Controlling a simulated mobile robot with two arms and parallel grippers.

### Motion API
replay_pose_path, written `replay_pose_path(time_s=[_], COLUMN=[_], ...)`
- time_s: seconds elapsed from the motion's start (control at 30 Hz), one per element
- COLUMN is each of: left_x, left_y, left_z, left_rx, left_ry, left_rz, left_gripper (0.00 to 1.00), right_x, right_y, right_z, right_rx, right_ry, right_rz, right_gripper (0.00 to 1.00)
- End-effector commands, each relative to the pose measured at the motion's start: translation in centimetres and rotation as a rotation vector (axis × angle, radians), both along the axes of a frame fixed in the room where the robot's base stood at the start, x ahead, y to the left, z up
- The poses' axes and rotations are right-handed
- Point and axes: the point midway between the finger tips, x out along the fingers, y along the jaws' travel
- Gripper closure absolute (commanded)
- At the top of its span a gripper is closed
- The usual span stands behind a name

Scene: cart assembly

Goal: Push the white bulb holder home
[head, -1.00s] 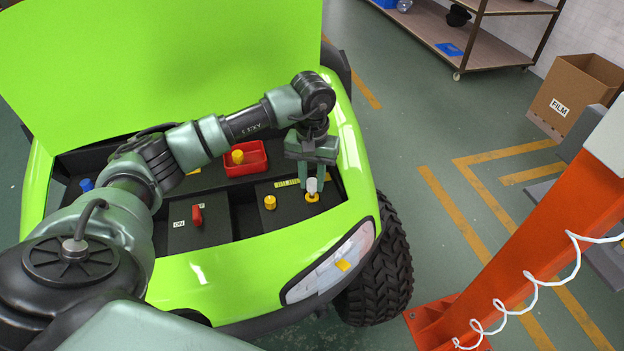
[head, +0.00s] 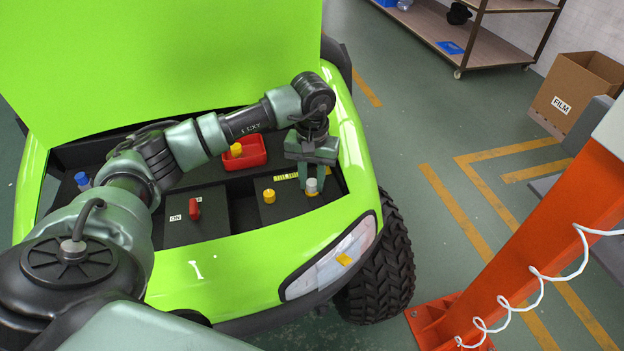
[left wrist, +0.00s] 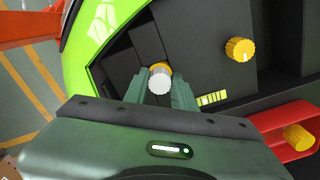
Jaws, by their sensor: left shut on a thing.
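The white bulb holder (head: 311,185) stands upright in the yellow ring socket (head: 312,193) at the right of the dark panel in the green cart's open front. It sits low, with only a short part showing above the yellow ring. My left gripper (head: 311,180) points down over it and is shut on it. In the left wrist view the bulb holder (left wrist: 159,80) shows as a round white end between the two fingers, with yellow just behind it. My right gripper is not in view.
A yellow knob (head: 269,196) stands left of the socket. A red tray (head: 246,154) holding a yellow piece lies behind. A red switch (head: 194,208) and a blue cap (head: 82,180) are farther left. An orange post (head: 540,220) with a white coiled cable stands right.

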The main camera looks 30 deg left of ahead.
Motion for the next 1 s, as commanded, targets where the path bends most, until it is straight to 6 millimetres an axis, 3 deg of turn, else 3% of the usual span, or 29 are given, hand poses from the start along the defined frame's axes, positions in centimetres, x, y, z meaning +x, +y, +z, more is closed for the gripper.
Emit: replay_pose_path(time_s=[0.47,0.5,0.57,0.87,1.0], left_x=[-0.03,-0.04,-0.04,0.00,0.10], left_y=[-0.01,-0.01,-0.01,-0.02,-0.03], left_z=[-0.54,-0.55,-0.55,-0.48,0.43], left_rx=[0.000,0.000,0.000,0.000,-0.002], left_ry=[0.001,0.001,0.001,0.000,-0.003], left_rz=[0.000,0.000,0.000,0.000,0.000], left_gripper=[1.00,0.66,0.49,0.49,0.49], right_x=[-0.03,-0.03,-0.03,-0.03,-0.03], right_y=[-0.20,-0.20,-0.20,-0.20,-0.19], right_z=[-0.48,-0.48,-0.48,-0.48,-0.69], right_rx=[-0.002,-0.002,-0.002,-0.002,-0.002], right_ry=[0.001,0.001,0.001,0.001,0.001], right_rz=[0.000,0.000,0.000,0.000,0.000], right_gripper=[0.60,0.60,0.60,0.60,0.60])
